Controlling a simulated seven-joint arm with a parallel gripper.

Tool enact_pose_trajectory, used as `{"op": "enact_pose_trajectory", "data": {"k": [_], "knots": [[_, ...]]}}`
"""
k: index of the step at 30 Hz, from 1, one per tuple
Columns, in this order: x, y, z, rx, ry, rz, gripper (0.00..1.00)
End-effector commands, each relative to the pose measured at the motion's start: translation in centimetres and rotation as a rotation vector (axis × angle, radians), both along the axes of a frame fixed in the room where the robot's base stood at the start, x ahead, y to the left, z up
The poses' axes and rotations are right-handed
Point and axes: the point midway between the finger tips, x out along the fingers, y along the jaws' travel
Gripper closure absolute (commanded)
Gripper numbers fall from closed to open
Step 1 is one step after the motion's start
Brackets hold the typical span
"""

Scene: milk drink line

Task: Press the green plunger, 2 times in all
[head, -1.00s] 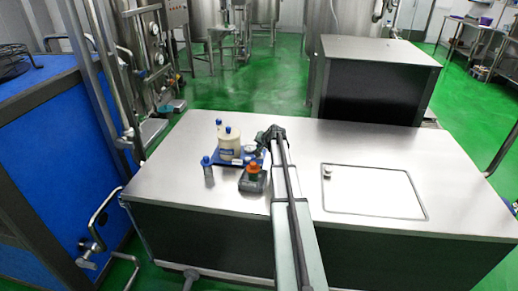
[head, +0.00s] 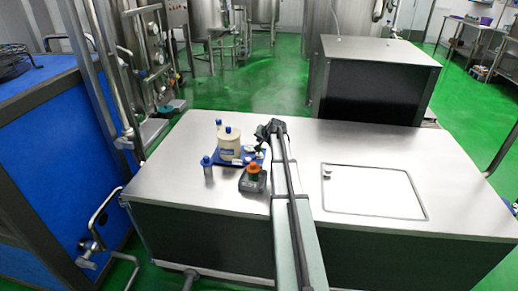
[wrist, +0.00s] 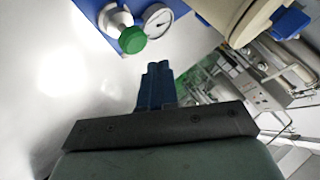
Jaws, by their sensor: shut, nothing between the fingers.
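The green plunger (wrist: 131,37) shows in the wrist view as a round green knob on a pale collar, on a blue base (wrist: 108,8). In the head view I cannot make out the plunger clearly near my gripper. My gripper (wrist: 158,68) is shut and empty, its blue fingers together. In the wrist view its tips lie below and to the right of the plunger, apart from it. In the head view my gripper (head: 262,133) is above the back right part of the blue base (head: 221,156).
A round gauge (wrist: 157,17) sits beside the plunger. A cream container (head: 229,145) with blue caps stands on the base. A small blue-topped bottle (head: 207,170) and an orange-topped dark device (head: 253,180) stand in front. The steel table (head: 160,185) is clear at left.

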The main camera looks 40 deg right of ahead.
Motion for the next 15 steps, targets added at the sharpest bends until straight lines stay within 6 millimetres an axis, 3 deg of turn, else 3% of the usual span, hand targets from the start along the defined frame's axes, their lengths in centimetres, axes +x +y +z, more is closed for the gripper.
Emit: {"op": "enact_pose_trajectory", "data": {"k": [15], "knots": [[0.0,0.0,3.8,-0.001,0.0,0.001,1.0]]}}
